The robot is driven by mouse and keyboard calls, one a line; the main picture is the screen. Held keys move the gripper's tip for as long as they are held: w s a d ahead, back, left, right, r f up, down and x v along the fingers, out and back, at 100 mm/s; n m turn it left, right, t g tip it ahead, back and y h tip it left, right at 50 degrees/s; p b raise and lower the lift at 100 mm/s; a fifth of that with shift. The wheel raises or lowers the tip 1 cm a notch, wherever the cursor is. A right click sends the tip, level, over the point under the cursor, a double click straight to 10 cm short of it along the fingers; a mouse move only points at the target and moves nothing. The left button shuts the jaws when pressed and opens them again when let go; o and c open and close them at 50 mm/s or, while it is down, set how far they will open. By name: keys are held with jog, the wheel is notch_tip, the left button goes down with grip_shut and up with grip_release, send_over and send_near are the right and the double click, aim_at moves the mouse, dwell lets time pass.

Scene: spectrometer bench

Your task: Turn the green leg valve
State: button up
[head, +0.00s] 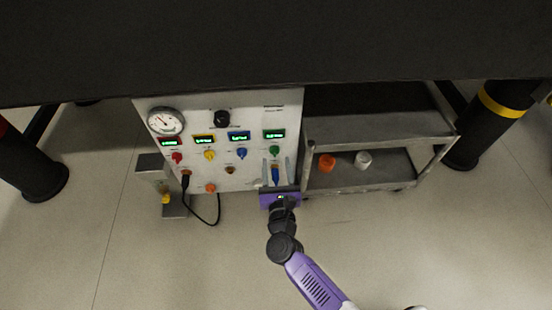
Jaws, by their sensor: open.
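The green valve knob (274,151) is at the right end of a row of coloured knobs on the white panel, below a green-lit display (274,135). My gripper (275,163) is open in front of the panel's lower right. Its two fingers point up toward the panel, one on each side, with their tips just below the green knob in the picture. A blue part (275,175) shows between the fingers; I cannot tell whether anything touches it. Whether the fingertips touch the panel is also unclear.
The red (177,157), yellow (209,154) and blue (242,153) knobs sit to the left, with a round gauge (165,122) above. A black cable (216,208) loops below the panel. A metal cart (380,133) stands at right. The floor in front is clear.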

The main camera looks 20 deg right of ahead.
aim_at(275, 155)
jog(key=shift+x, duration=1.55)
jog(key=shift+c, duration=0.2)
grip_shut()
